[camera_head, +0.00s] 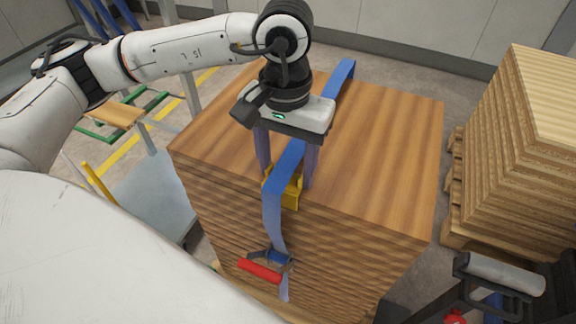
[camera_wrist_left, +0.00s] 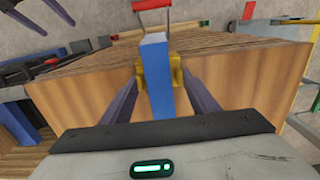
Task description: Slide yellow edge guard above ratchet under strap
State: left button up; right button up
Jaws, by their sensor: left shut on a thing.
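The blue strap (camera_head: 272,200) runs over the top of the wooden stack (camera_head: 380,140) and down its front side. The ratchet (camera_head: 262,268), with a red handle, hangs on the strap lower on that side; its red handle also shows in the left wrist view (camera_wrist_left: 150,4). The yellow edge guard (camera_head: 291,193) sits at the stack's top front edge, above the ratchet. The strap passes across the guard, with yellow showing on both sides (camera_wrist_left: 176,72). My left gripper (camera_head: 284,172) points down from above, its purple fingers straddling the strap and shut on the guard.
Another stack of boards (camera_head: 510,150) on a pallet stands at the right. Dark equipment with a grey grip (camera_head: 500,274) and a red knob is at the lower right. The stack's top right is clear.

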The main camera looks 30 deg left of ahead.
aim_at(286, 177)
pick_arm(q)
jog(key=o, duration=1.1)
jog(key=shift+o, duration=0.2)
notch_tip(286, 177, up, 10)
jog(key=shift+r, duration=0.2)
